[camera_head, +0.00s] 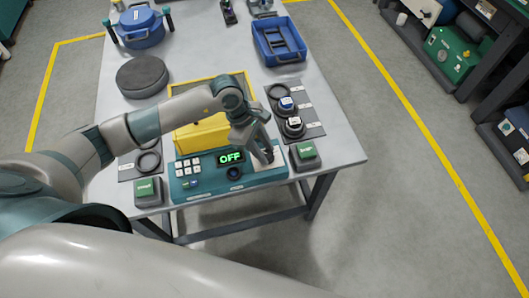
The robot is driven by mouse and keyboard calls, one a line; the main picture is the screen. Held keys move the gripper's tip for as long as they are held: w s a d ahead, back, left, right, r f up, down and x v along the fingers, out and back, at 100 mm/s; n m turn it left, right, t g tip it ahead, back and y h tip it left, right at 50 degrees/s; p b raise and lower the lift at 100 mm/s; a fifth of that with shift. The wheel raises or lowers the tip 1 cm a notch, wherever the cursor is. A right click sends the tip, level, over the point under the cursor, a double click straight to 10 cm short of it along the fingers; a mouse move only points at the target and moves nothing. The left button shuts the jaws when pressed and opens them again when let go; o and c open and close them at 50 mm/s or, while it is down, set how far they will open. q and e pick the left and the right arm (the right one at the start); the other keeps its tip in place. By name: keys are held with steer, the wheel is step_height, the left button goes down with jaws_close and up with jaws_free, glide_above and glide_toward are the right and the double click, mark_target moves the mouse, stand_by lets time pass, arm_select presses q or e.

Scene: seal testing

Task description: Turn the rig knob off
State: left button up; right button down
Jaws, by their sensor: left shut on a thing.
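The teal rig (215,186) lies along the near edge of the table, with white keys on its left part. Its display (230,157) reads OFF in green. A dark round button (234,173) sits below the display. My left gripper (266,157) reaches down over the right end of the rig and is shut on the rig knob, which its fingers mostly hide. How the knob is turned cannot be made out. My right gripper is not in view.
A yellow block (200,134) stands behind the rig. Green-topped boxes stand left (147,191) and right (305,153) of it. A dark mat (313,116) holds round parts. A blue tray (278,42), grey disc (142,75) and blue pot (140,27) are farther back.

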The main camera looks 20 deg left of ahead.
arm_select(q)
steer(key=n+t+b, duration=0.1)
steer(key=n, duration=0.1)
steer(key=shift+f+n+b, duration=0.1)
steer(key=shift+n+b, duration=0.3)
steer(key=shift+n, duration=0.3)
steer(key=shift+t, duration=0.3)
steer(key=o, duration=1)
steer(key=shift+s, duration=0.1)
steer(key=shift+r, duration=0.25)
